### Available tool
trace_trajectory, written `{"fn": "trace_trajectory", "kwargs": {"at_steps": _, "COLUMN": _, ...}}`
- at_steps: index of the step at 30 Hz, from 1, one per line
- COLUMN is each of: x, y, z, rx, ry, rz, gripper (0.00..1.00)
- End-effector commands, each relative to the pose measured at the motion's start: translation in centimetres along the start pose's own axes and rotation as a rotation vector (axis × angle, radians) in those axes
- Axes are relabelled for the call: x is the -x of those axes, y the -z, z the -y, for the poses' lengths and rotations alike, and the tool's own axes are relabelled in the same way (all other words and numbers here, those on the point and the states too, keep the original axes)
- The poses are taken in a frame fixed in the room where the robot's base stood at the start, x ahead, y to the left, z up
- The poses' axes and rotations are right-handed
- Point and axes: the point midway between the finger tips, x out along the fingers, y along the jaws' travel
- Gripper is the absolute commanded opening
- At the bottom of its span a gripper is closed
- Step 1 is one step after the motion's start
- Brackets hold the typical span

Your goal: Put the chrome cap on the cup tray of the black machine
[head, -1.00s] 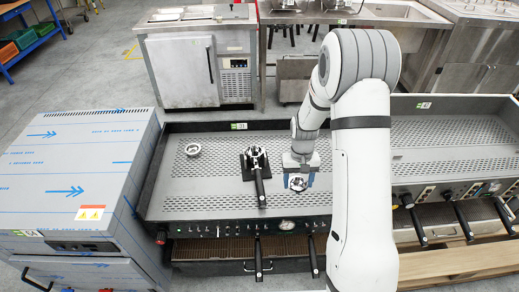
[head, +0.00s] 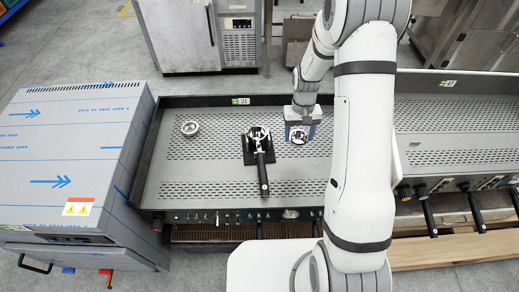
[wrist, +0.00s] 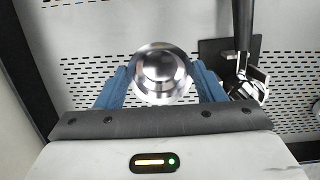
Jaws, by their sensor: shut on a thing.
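My gripper (head: 299,132) is shut on the chrome cap (wrist: 162,73), a round shiny piece held between the two blue fingers. The cap also shows below the gripper in the head view (head: 298,136). The black machine's cup tray (head: 215,172) is a grey perforated top with a raised dark rim. The cap is over the tray, right of a portafilter. Whether its underside touches the tray I cannot tell.
A portafilter (head: 261,160) rests on a black stand on the tray, close left of my gripper. A chrome ring-like piece (head: 190,128) lies at the tray's left. The tray between them is clear. A film-wrapped steel unit (head: 70,150) stands left of the machine.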

Motion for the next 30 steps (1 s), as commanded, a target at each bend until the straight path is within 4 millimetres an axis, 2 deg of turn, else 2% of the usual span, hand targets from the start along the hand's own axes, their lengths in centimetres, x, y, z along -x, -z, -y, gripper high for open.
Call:
{"fn": "trace_trajectory", "kwargs": {"at_steps": 5, "x": -0.8, "y": 0.6, "z": -1.3, "rx": 0.264, "ry": -0.041, "rz": -0.004, "gripper": 0.41}}
{"fn": "trace_trajectory", "kwargs": {"at_steps": 12, "x": -1.2, "y": 1.0, "z": -3.9, "rx": 0.839, "ry": -0.128, "rz": -0.004, "gripper": 0.41}}
{"fn": "trace_trajectory", "kwargs": {"at_steps": 24, "x": -1.4, "y": 0.7, "z": -7.8, "rx": 1.69, "ry": -0.253, "rz": -0.001, "gripper": 0.41}}
{"fn": "trace_trajectory", "kwargs": {"at_steps": 30, "x": -1.5, "y": 0.4, "z": -9.3, "rx": 2.026, "ry": -0.302, "rz": 0.001, "gripper": 0.41}}
